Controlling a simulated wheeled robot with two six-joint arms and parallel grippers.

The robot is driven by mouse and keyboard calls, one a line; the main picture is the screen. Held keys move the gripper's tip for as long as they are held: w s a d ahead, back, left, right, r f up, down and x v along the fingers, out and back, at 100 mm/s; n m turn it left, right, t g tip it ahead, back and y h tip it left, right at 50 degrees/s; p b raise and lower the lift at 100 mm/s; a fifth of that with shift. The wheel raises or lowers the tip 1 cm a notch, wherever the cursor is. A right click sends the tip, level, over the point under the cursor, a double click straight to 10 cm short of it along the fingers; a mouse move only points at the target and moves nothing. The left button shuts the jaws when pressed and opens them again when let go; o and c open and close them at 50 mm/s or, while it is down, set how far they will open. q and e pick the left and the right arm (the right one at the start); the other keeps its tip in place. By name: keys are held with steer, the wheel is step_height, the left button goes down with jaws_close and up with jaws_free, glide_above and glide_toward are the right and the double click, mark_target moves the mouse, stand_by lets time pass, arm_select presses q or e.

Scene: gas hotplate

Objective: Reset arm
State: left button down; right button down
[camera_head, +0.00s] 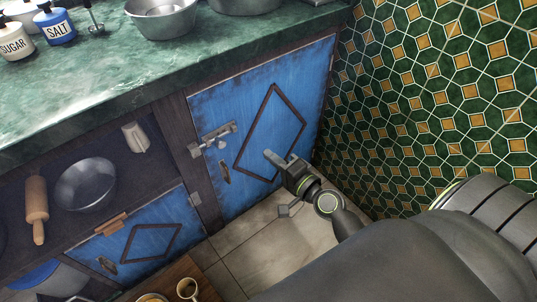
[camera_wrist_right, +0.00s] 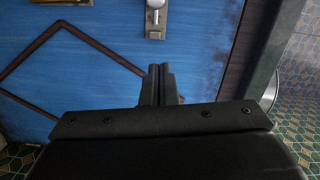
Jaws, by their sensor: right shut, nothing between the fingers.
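My right gripper (camera_head: 280,160) is in front of the tall blue cabinet door (camera_head: 213,100), near its lower right part. In the right wrist view its fingers (camera_wrist_right: 160,72) are together, with nothing between them. The blue door panel (camera_wrist_right: 100,55) fills much of that view, with a dark diamond trim. No contact between the fingers and the door can be made out. My left gripper is in neither view.
A metal latch (camera_head: 213,138) and a dark handle (camera_head: 224,172) are on the door. The green counter (camera_head: 100,80) holds a metal pot (camera_head: 163,20) and jars. A green tiled wall (camera_head: 430,80) stands at right. A cup (camera_head: 187,289) is at the bottom. Floor (camera_head: 265,245) shows below the door.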

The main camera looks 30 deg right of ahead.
stand_by(0.3)
